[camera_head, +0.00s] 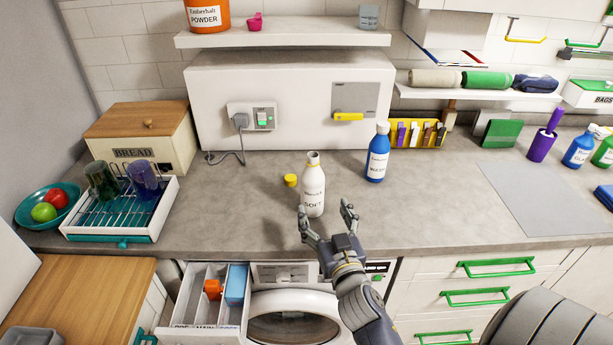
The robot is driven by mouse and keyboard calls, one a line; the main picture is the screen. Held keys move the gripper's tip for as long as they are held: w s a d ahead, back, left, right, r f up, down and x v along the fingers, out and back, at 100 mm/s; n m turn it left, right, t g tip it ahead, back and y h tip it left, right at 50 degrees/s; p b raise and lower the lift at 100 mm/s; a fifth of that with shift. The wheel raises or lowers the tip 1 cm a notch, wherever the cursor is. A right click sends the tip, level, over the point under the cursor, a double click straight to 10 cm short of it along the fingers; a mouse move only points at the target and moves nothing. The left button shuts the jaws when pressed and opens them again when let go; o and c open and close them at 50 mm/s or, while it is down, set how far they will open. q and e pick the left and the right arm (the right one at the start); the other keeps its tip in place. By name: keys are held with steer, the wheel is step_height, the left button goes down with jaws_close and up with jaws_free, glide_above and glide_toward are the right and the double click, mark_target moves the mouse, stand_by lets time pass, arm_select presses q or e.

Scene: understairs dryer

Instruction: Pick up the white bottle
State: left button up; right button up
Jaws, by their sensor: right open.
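The white bottle (312,192) stands upright and uncapped on the grey counter (235,205), near its front edge. Its label reads partly "SOFT". A yellow cap (290,180) lies on the counter just left of it. My right gripper (325,215) comes up from below with its fingers spread apart and empty. The fingertips are at the lower part of the bottle in the picture, one to each side; I cannot tell whether either touches it. My left gripper is not in view.
A blue bottle (377,158) with a white cap stands behind and right of the white bottle. A dish rack (120,220) with cups is at left. Below are an open detergent drawer (210,300) and a washing machine door (293,322).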

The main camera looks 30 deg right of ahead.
mark_target(315, 191)
steer(key=shift+w+d+r, duration=0.2)
steer(key=shift+w, duration=0.25)
steer(key=shift+w+d+r, duration=0.15)
steer(key=shift+w+r, duration=0.05)
steer(key=shift+w, duration=0.2)
steer(key=p+x, duration=0.1)
steer(key=x, duration=0.2)
steer(key=shift+w+r, duration=0.1)
steer(key=shift+w, duration=0.15)
steer(key=shift+w+d, duration=0.15)
steer(key=shift+w, duration=0.15)
steer(key=p+x, duration=0.1)
steer(key=x, duration=0.3)
steer(key=shift+p, duration=0.4)
steer(key=shift+w, duration=0.4)
steer(key=shift+w+d+f, duration=0.1)
steer(key=shift+f, duration=0.15)
steer(key=c, duration=1.3)
steer(key=shift+r, duration=0.1)
steer(key=shift+c, duration=0.8)
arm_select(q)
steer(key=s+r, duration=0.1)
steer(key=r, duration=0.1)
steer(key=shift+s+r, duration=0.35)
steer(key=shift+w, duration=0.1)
